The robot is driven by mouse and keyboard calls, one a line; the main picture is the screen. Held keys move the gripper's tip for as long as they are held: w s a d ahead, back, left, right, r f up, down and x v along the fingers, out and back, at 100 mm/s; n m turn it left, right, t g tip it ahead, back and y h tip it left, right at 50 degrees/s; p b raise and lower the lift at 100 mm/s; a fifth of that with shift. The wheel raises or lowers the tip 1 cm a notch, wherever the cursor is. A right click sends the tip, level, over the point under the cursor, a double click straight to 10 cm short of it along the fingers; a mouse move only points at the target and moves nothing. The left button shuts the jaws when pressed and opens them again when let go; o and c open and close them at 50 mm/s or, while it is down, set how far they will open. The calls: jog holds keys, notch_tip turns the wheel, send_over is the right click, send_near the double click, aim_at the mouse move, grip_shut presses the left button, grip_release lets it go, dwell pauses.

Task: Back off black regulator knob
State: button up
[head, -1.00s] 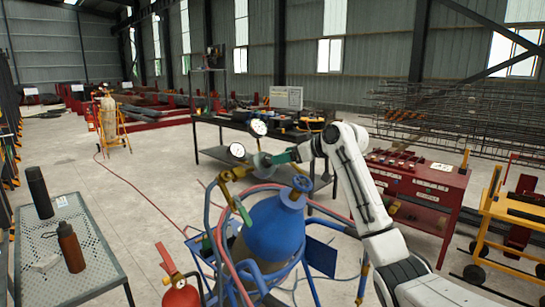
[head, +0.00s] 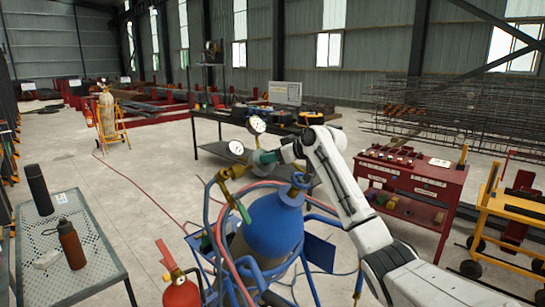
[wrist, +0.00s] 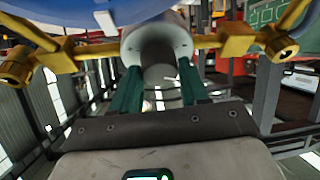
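The regulator (head: 238,170) sits on the blue gas cylinder (head: 272,228), with two white dial gauges (head: 257,124) beside it. In the wrist view its grey round body (wrist: 157,36) is straight ahead, between brass side fittings. The darker knob (wrist: 159,72) faces me under that body, between my green fingers. My gripper (wrist: 158,78) has its fingers apart, one on each side of the knob; I cannot tell whether they touch it. In the head view my gripper (head: 268,157) is at the regulator's right side and hides most of the knob.
Red hoses (head: 228,262) hang around the cylinder's blue cart. A red fire extinguisher (head: 181,290) stands left of it. A perforated table (head: 100,262) with two bottles is at left, a red tool cabinet (head: 415,185) at right. A dark workbench (head: 215,150) stands behind.

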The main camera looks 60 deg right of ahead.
jog(key=c, duration=0.6)
jog(key=shift+f+n+b, duration=0.1)
jog(key=shift+n+b, duration=0.2)
jog(key=shift+b, duration=0.05)
jog(key=shift+n+y+b, duration=0.4)
jog(key=shift+n+b, duration=0.35)
jog(key=shift+n, duration=0.35)
jog(key=n+y+b, duration=0.1)
jog(key=n, duration=0.2)
jog(key=shift+d+g, duration=0.1)
jog(key=shift+g, duration=0.2)
jog(key=n+y+b, duration=0.1)
jog(key=n, duration=0.2)
jog(key=shift+n+g, duration=0.3)
jog(key=shift+g, duration=0.1)
jog(key=shift+n+g, duration=0.3)
jog(key=shift+n, duration=0.9)
jog(key=shift+y, duration=0.3)
